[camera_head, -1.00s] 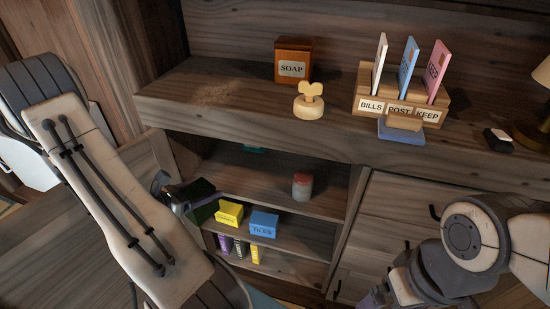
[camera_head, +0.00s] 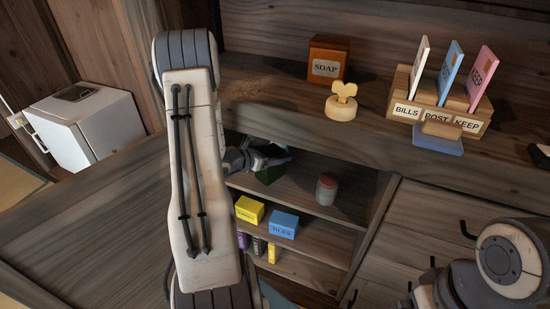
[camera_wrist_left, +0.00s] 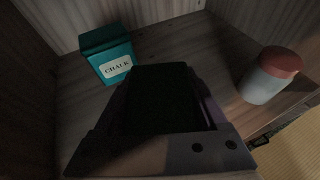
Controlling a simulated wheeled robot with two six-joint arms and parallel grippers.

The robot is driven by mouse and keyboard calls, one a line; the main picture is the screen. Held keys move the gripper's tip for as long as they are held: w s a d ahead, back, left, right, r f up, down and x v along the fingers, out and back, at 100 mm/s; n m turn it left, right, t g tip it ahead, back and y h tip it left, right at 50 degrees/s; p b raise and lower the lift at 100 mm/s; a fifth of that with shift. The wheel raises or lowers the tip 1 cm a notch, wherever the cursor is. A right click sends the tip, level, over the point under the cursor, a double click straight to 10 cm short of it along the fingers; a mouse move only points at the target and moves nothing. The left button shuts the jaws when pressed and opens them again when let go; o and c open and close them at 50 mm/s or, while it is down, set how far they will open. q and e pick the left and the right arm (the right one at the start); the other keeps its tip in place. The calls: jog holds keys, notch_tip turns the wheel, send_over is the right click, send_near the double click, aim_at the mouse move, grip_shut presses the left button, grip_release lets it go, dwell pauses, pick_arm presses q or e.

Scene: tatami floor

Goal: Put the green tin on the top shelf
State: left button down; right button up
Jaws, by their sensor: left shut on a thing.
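My left gripper (camera_head: 256,160) is shut on a dark green tin (camera_head: 270,174), inside the upper compartment of the open cabinet. In the left wrist view the tin (camera_wrist_left: 163,100) is a very dark block between the fingers, over the top shelf (camera_wrist_left: 195,50). The top shelf also shows in the head view (camera_head: 297,194). I cannot tell whether the tin touches the shelf board. Part of the tin is hidden by the gripper. My right arm is at the lower right in the head view, but its fingers do not show.
On the top shelf stand a teal chalk box (camera_wrist_left: 107,62), back left, and a red-lidded jar (camera_head: 326,190), right. The desk ledge (camera_head: 380,140) overhangs the shelves.

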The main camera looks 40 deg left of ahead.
pick_arm(q)
jog(key=shift+s+f, duration=0.1)
jog(key=shift+f, duration=0.65)
jog(key=shift+f+b, duration=0.2)
jog(key=shift+b, duration=0.15)
grip_release()
jog(key=shift+r, duration=0.1)
